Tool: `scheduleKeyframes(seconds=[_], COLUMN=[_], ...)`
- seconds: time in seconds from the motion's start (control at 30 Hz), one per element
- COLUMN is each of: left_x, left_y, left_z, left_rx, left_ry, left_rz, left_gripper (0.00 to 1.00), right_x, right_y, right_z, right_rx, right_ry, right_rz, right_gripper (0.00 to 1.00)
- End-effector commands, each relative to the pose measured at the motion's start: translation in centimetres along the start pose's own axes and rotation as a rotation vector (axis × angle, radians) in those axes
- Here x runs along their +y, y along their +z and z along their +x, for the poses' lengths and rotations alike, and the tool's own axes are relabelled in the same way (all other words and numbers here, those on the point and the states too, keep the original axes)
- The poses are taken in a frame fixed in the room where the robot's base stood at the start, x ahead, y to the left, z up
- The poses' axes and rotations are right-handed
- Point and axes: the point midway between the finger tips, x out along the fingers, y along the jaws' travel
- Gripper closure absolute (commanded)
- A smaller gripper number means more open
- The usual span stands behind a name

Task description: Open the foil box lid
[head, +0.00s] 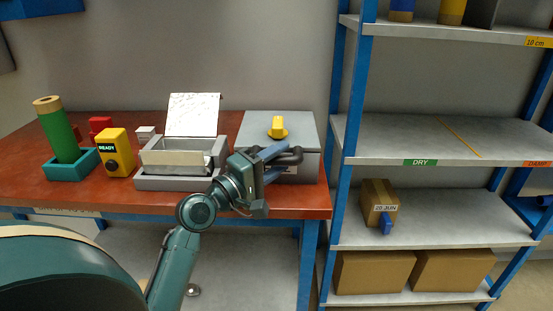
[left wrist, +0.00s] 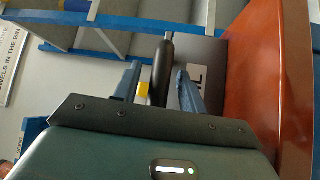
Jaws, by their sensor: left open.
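The foil box (head: 306,166) is a grey box at the right end of the red bench. Its flat lid (head: 255,125) is down and carries a yellow knob (head: 278,128). A dark bar handle (head: 292,158) sticks out at the front. My left gripper (head: 276,155) is at the box's front, open. In the left wrist view, the dark handle (left wrist: 163,70) stands between the two blue fingers, with gaps visible on both sides. Part of the label on the box (left wrist: 198,75) shows there, ending in "L". My arm hides part of the box front. My right gripper is not in view.
Left of the box stands an open grey container (head: 170,184) with a raised white lid. Further left are a yellow "READY" unit (head: 116,152) and a green roll (head: 58,132) in a teal holder. A blue-framed shelf rack (head: 430,140) stands close on the right.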

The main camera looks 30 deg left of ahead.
Motion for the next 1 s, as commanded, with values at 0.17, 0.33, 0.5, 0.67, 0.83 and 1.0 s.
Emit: scheduleKeyframes(seconds=[0.17, 0.33, 0.5, 0.67, 0.83, 1.0], left_x=[-0.01, 0.0, 0.0, -0.01, -0.02, 0.1], left_y=[0.01, 0.0, 0.0, 0.0, 0.0, -0.03], left_z=[-0.02, -0.04, -0.04, -0.05, -0.05, -0.01], left_rx=[0.0, 0.0, 0.0, 0.0, 0.0, 0.0], left_ry=[0.0, 0.0, 0.0, 0.0, 0.0, -0.002], left_rz=[0.0, 0.0, -0.001, -0.001, -0.001, -0.002], left_gripper=[0.62, 0.76, 0.9, 1.0, 1.0, 1.0], right_x=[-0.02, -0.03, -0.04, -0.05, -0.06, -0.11], right_y=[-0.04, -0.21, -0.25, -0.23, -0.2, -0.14], right_z=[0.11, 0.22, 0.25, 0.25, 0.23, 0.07], right_rx=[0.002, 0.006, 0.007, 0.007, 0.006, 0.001], right_ry=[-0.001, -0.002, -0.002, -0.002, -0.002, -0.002], right_rz=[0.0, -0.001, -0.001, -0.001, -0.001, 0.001], right_gripper=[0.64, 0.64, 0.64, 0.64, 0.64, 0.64])
